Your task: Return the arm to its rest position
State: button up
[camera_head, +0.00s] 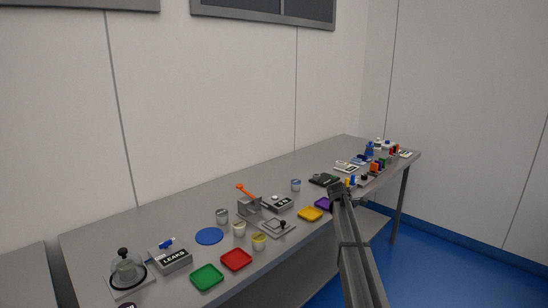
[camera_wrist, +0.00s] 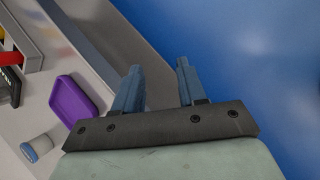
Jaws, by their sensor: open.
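My arm reaches in from the lower right in the head view, over the front edge of the table. My gripper (camera_head: 341,189) is at its far end, close to the purple tray (camera_head: 323,204). In the wrist view my gripper (camera_wrist: 156,82) has its two blue-grey fingers apart with nothing between them. Behind the fingers are the table's edge and the blue floor (camera_wrist: 230,40). The purple tray also shows left of the fingers in the wrist view (camera_wrist: 74,101), apart from them.
The grey table (camera_head: 165,220) holds green (camera_head: 207,277), red (camera_head: 236,260) and yellow (camera_head: 310,214) trays, cups and a glass dome (camera_head: 127,270). A box marked LEAKS (camera_head: 173,260) stands at left. Several small items crowd the far right end. The floor in front is clear.

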jog(key=s+a+f+m+g+y, duration=0.1)
jog(key=s+a+f+m+g, duration=0.25)
jog(key=s+f, duration=1.35)
jog(key=s+a+f+m+g+y, duration=0.15)
jog(key=s+a+f+m, duration=0.3)
jog(key=s+f, duration=1.25)
jog(key=s+a+f+m+g, duration=0.1)
jog(key=s+f+m+g, duration=0.1)
jog(key=s, duration=1.1)
jog(key=s+a+f+m+g+y, duration=0.1)
jog(key=s+f+m, duration=0.3)
jog(key=s, duration=1)
jog(key=s+a+f+m+g, duration=0.2)
jog(key=s+a+f+m, duration=0.1)
jog(key=s, duration=1)
jog(key=shift+s+f+m+g, duration=0.3)
jog(key=shift+f+m, duration=0.3)
jog(key=shift+m, duration=0.6)
